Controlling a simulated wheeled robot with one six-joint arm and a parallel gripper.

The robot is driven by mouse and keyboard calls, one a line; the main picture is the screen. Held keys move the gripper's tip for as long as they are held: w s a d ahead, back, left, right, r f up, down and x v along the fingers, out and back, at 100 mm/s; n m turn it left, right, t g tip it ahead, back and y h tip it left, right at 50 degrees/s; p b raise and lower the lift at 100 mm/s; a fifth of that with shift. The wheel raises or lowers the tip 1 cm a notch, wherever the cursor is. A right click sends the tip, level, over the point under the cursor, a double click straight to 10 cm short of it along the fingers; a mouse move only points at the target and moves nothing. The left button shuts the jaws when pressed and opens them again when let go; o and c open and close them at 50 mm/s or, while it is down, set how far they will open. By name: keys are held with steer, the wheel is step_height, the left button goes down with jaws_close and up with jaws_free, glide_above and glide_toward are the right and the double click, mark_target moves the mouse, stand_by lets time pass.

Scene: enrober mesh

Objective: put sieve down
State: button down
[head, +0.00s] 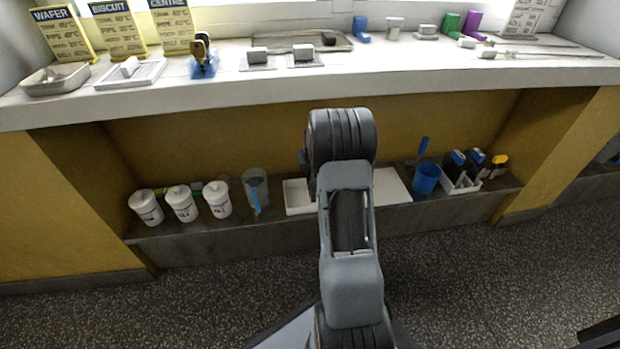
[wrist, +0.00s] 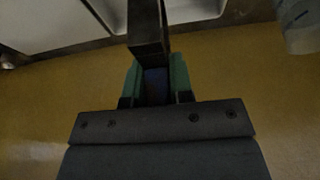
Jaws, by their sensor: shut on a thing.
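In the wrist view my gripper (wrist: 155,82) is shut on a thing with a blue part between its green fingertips. A dark bar (wrist: 148,30) runs from there to the top edge of the picture. I take this held thing to be the sieve by its handle, but no mesh or rim shows. In the head view my own arm hides the gripper and whatever it holds. A white tray (head: 299,207) and a white flat piece (head: 391,187) lie on the low shelf (head: 275,228), on either side of my arm.
Several white tubs (head: 181,204) and a clear jug (head: 256,187) stand left on the shelf. A blue cup (head: 426,180) and a white caddy (head: 463,185) with bottles stand right. The white counter (head: 270,84) overhangs the shelf and carries small items. The yellow back wall (head: 240,135) is bare.

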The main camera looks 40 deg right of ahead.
steer(key=shift+s+a+b+x, duration=0.1)
steer(key=shift+b+x, duration=0.2)
steer(key=shift+x, duration=0.35)
steer(key=shift+s+a+b+x, duration=0.1)
steer(key=shift+b+x, duration=0.2)
steer(key=shift+x, duration=0.35)
steer(key=shift+s+a+b+x, duration=0.15)
steer(key=shift+b+x, duration=0.15)
steer(key=shift+x, duration=0.35)
steer(key=shift+f, duration=0.25)
steer(key=shift+f, duration=0.15)
steer(key=c, duration=1)
jaws_free()
